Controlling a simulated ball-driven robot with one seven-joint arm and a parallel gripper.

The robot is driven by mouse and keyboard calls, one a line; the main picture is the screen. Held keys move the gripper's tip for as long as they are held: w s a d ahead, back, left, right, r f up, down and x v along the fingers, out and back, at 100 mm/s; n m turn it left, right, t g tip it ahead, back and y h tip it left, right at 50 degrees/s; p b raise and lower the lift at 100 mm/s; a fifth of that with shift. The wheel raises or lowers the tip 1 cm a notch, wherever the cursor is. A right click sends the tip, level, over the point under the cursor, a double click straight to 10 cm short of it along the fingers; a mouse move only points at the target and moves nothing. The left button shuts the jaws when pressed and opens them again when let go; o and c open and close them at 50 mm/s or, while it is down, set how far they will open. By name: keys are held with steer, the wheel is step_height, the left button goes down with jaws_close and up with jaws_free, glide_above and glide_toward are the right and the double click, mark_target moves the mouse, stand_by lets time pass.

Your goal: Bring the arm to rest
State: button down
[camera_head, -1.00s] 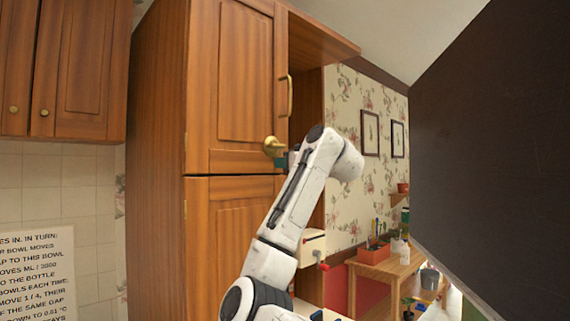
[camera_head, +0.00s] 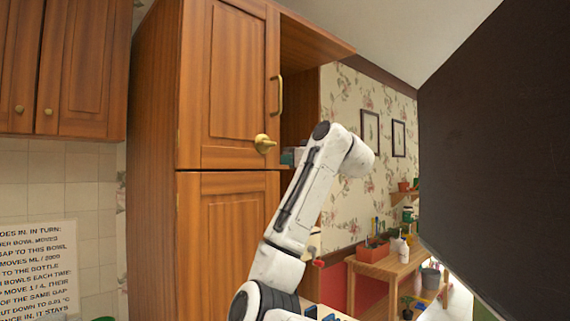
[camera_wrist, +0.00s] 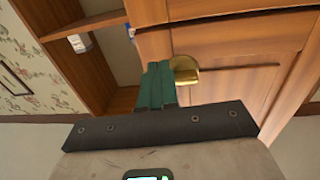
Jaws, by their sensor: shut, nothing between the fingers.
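My white arm rises in the head view, bent at a raised joint, in front of the tall wooden cabinet (camera_head: 228,230). The arm hides most of my gripper in that view. In the wrist view my gripper (camera_wrist: 157,85) shows as green fingers pressed together, with nothing between them. The fingers point toward the cabinet front. A brass knob (camera_head: 264,143) sits on the cabinet door, and in the wrist view it shows just right of the fingertips (camera_wrist: 185,69). I cannot tell whether fingers and knob touch.
A large dark panel (camera_head: 490,150) fills the right of the head view. An open shelf space (camera_head: 300,105) lies right of the cabinet door. A wooden table (camera_head: 385,264) with a planter (camera_head: 373,251) stands farther back. A text sheet (camera_head: 38,268) hangs on the left wall.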

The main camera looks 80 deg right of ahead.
steer(key=b+v, duration=0.2)
steer(key=v, duration=0.5)
steer(key=shift+s+d, duration=0.2)
steer(key=shift+s, duration=0.25)
steer(key=shift+r, duration=0.1)
